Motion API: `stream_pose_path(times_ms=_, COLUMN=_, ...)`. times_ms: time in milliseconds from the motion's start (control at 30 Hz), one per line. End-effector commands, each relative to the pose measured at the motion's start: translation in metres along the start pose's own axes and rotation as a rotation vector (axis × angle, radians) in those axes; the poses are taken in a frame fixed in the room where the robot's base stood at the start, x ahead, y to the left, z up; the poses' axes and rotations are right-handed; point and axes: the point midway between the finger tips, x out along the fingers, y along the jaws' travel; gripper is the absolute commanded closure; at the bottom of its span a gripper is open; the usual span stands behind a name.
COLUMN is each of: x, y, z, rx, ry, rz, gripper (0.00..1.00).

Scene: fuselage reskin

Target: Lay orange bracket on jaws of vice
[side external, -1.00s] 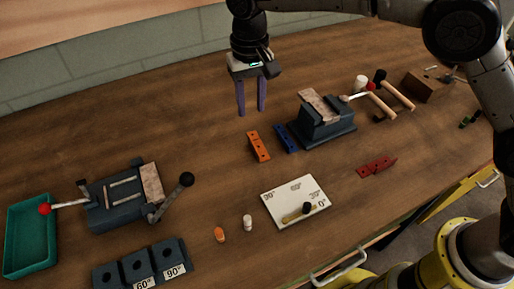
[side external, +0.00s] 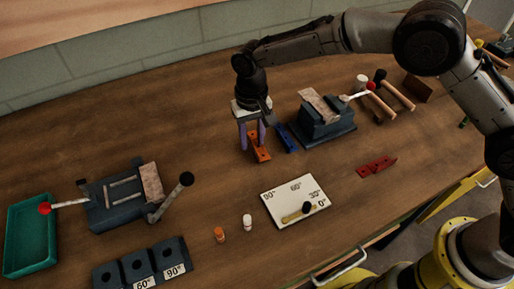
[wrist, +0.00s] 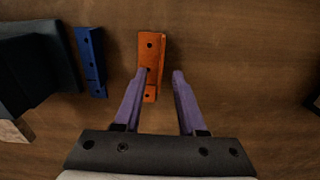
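The orange bracket (side external: 259,149) lies on the wooden table beside the blue bracket. It also shows in the wrist view (wrist: 152,50), with several dark holes in it. My gripper (side external: 252,143) points down at the orange bracket with its purple fingers apart. I cannot tell whether a finger touches the bracket. The vice (side external: 325,122), dark blue-grey with pale jaws on top, stands right of the brackets. Its jaws are empty.
The blue bracket (side external: 285,138) lies between the orange one and the vice. A red bracket (side external: 377,167) lies to the right. A white angle board (side external: 280,212) lies in front. Another clamping machine (side external: 115,213) and a green tray (side external: 30,260) are left.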

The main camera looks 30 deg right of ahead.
Motion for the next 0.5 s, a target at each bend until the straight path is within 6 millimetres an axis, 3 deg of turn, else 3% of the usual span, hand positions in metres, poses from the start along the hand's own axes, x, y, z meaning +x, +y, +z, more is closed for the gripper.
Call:
stream_pose_path(times_ms=133, x=-0.0001, y=0.0000, z=-0.0001, rx=0.000, ry=0.000, rz=0.000, gripper=0.60)
stream_pose_path(times_ms=367, x=-0.0005, y=0.0000, z=-0.0002, rx=0.000, ry=0.000, rz=0.000, gripper=1.00)
stream_pose_path(times_ms=500, x=-0.0006, y=-0.0001, z=-0.0002, rx=0.000, ry=0.001, rz=0.000, gripper=1.00)
